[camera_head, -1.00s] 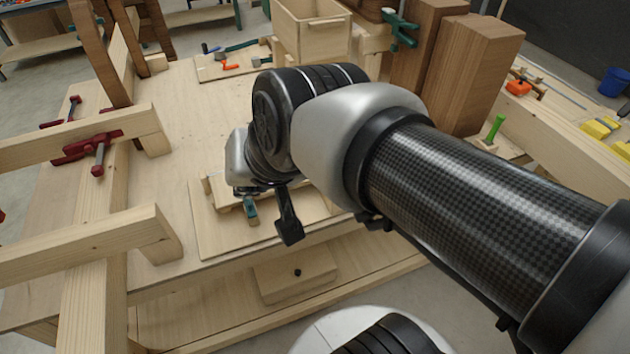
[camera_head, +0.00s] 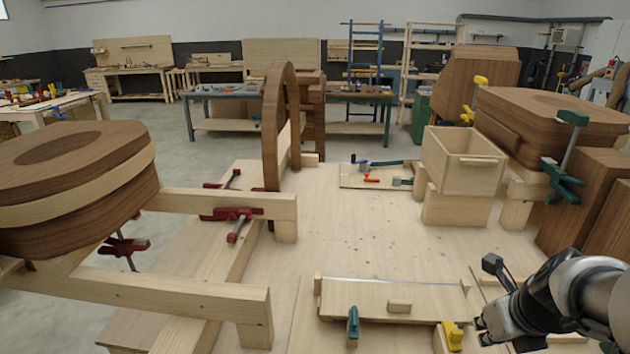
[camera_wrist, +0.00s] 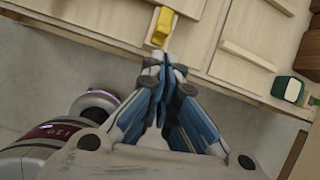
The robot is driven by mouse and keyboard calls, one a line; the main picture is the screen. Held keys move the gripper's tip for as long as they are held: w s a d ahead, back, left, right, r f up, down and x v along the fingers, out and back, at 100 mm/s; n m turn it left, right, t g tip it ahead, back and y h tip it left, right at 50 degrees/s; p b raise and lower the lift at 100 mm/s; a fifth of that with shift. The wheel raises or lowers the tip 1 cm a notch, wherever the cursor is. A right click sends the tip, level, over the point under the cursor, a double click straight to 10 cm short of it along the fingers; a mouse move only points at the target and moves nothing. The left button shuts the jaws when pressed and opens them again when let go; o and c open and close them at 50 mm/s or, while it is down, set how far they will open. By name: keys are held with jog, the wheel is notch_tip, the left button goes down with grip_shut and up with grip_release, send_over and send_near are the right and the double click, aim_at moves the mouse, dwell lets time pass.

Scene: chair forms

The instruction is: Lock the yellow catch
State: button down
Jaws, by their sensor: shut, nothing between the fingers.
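The yellow catch (camera_head: 453,336) stands at the front edge of a low wooden jig, near its right end. It also shows in the wrist view (camera_wrist: 162,27), at the top, beside a pale wooden block. Whether it is locked cannot be told. My gripper (camera_head: 481,331) is just right of the catch in the head view. In the wrist view my gripper (camera_wrist: 163,68) has its blue-grey fingers shut and empty, their tips a little below the yellow catch; contact cannot be told.
A wooden box (camera_head: 462,171) and dark wooden forms (camera_head: 554,120) stand at the back right. Red clamps (camera_head: 232,214) hold wooden beams at left. The bench top (camera_head: 348,235) is clear behind the jig.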

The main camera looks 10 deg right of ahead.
aim_at(453, 331)
jog(key=shift+m+g+y, duration=0.3)
jog(key=shift+m+g, duration=0.2)
jog(key=shift+m, duration=0.4)
jog(key=s+f, duration=0.2)
jog(key=s, duration=0.1)
jog(key=shift+s+a+f, duration=0.15)
jog(key=shift+a+f, duration=0.05)
jog(key=shift+f, duration=0.2)
jog(key=w+f+b, duration=0.2)
jog(key=f, duration=0.1)
jog(key=w+d+f+b, duration=0.1)
jog(key=w+f+b, duration=0.1)
jog(key=w+f, duration=0.1)
jog(key=w+d+f+b, duration=0.1)
jog(key=w+f+b, duration=0.1)
jog(key=f, duration=0.1)
jog(key=shift+w+f, duration=0.15)
jog(key=shift+w, duration=0.15)
